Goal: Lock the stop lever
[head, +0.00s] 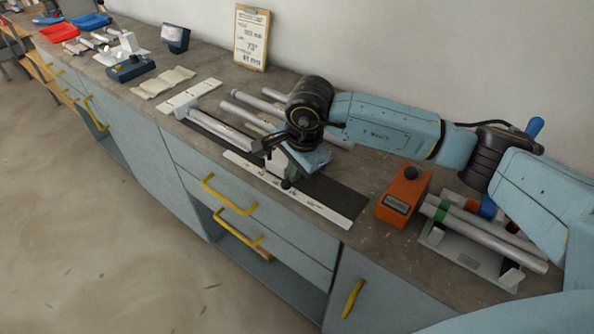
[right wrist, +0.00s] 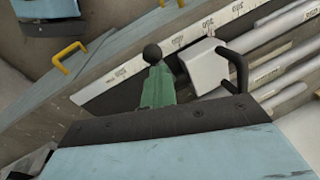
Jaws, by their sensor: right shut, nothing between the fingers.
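The stop lever is a short green arm (right wrist: 158,88) with a black ball knob, which sits at its outer end over the dark strip in the right wrist view. In the head view its knob (head: 286,184) shows just below my right gripper (head: 262,147). A light grey stop block (right wrist: 205,68) stands beside the lever on the jig. My right gripper is shut and empty, its dark fingers (right wrist: 232,68) at the block, to the right of the lever in the wrist view. I cannot tell whether they touch the block. My left gripper is out of view.
A white scale strip (head: 318,205) runs along the jig's front edge. Pale tubes (head: 240,110) lie behind. An orange box (head: 403,196) and a tube rack (head: 465,255) stand to the right. A clipboard (head: 252,38) leans on the wall. Yellow-handled drawers (head: 228,196) lie below.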

